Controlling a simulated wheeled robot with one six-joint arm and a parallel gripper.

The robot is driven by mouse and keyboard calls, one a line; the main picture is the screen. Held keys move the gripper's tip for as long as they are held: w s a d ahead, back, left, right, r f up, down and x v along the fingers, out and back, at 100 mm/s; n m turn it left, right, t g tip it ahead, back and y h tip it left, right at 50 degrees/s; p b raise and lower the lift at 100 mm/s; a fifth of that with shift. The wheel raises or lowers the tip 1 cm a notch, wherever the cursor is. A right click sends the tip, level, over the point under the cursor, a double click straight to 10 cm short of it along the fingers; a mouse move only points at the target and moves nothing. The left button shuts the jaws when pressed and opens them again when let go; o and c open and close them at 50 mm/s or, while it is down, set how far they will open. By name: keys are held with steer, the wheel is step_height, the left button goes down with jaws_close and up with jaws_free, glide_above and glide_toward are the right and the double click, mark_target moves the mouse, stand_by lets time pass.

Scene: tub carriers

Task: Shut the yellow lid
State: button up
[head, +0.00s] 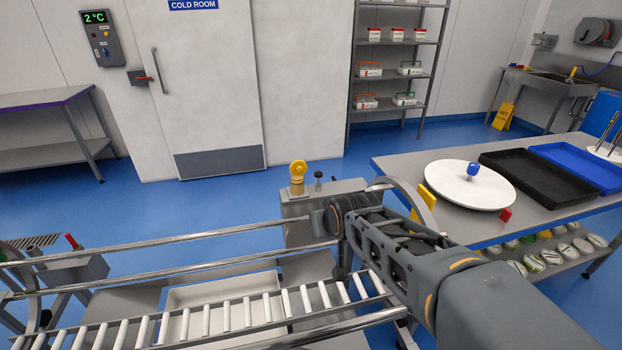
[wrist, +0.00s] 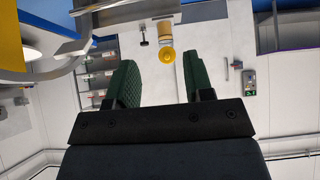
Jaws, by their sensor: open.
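A flat yellow piece (head: 424,203) shows behind my arm at the left end of the steel table in the head view; most of it is hidden, and I cannot tell if it is the yellow lid or how far it is open. A large yellow surface (wrist: 9,42) fills the upper left corner of the wrist view, cut off by the edge. My gripper (wrist: 159,64) is open, its two green pads apart with nothing between them. Beyond them is a round yellow knob (wrist: 167,57), which stands on a grey housing (head: 298,172) in the head view.
A roller conveyor (head: 200,320) with metal rails runs along the front left. The steel table (head: 450,225) on the right holds a white disc (head: 445,185), a black tray (head: 535,180) and a blue tray (head: 585,165). Blue floor is free toward the cold room door (head: 205,90).

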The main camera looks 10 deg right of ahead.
mark_target(300, 169)
steer(key=w+f+t+b, duration=0.2)
steer(key=w+t, duration=0.1)
steer(key=w, duration=0.8)
steer(key=w+f+t+b, duration=0.2)
steer(key=w+t+b, duration=0.1)
steer(key=w, duration=0.8)
steer(key=w+f+t+b, duration=0.2)
steer(key=w+f+t, duration=0.1)
steer(key=w, duration=0.8)
steer(key=shift+d, duration=0.25)
steer(key=shift+c, duration=0.3)
jaws_close()
steer(key=shift+r, duration=0.1)
steer(key=shift+w+r, duration=0.1)
